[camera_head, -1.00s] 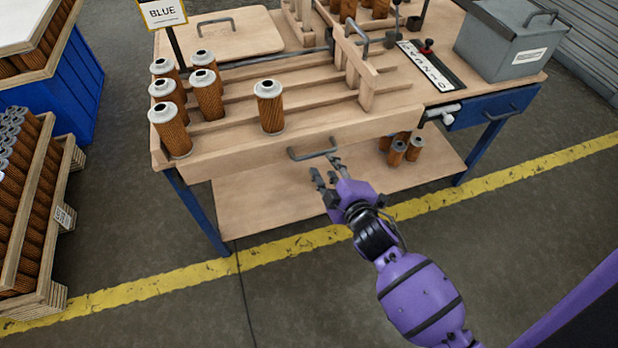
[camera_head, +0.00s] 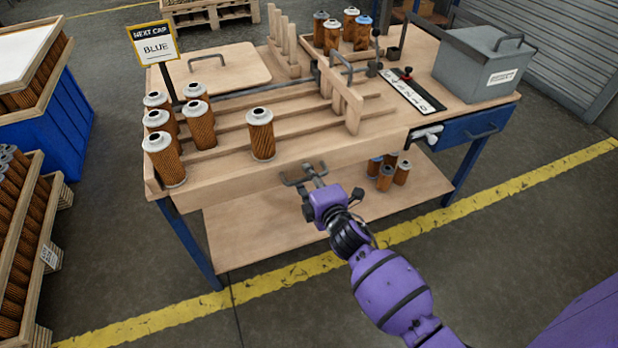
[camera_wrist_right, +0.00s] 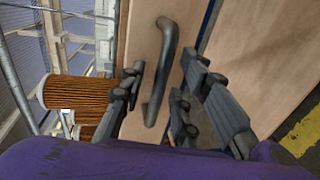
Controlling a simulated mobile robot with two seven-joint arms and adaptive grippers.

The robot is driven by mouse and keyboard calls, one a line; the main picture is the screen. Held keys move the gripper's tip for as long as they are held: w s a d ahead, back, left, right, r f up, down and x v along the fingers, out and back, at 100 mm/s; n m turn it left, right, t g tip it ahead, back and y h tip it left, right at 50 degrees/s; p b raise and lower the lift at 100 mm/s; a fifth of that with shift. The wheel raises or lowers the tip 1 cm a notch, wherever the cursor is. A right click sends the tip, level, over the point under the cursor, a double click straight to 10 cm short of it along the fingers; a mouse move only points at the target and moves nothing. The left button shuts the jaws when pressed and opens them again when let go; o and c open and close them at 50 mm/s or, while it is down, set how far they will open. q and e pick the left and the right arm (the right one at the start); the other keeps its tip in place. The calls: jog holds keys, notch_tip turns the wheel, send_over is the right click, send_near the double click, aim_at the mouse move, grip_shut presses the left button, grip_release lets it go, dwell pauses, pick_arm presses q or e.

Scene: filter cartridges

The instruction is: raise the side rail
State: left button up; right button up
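The side rail (camera_head: 228,183) is a light wooden board along the front edge of the workbench, with a grey bar handle (camera_head: 291,182) on its face. The rail sits low, below the tops of the cartridges. My right gripper (camera_head: 314,174) is at this handle. In the right wrist view, the handle (camera_wrist_right: 164,70) passes between the two fingers of the right gripper (camera_wrist_right: 160,92). The fingers are apart, with gaps beside the bar, so it looks open around the handle. My left gripper is not in view.
Several orange filter cartridges (camera_head: 261,135) stand on the slatted bench top behind the rail. A wooden gate (camera_head: 342,95) stands across the slats. A grey box (camera_head: 484,65) is at the right. Cartridges (camera_head: 386,178) stand on the lower shelf. A sign reads "NEXT CAP BLUE" (camera_head: 154,45).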

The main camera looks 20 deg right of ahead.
jog(key=shift+w, duration=0.1)
grip_shut()
jog(key=shift+r, duration=0.1)
dwell(0.3)
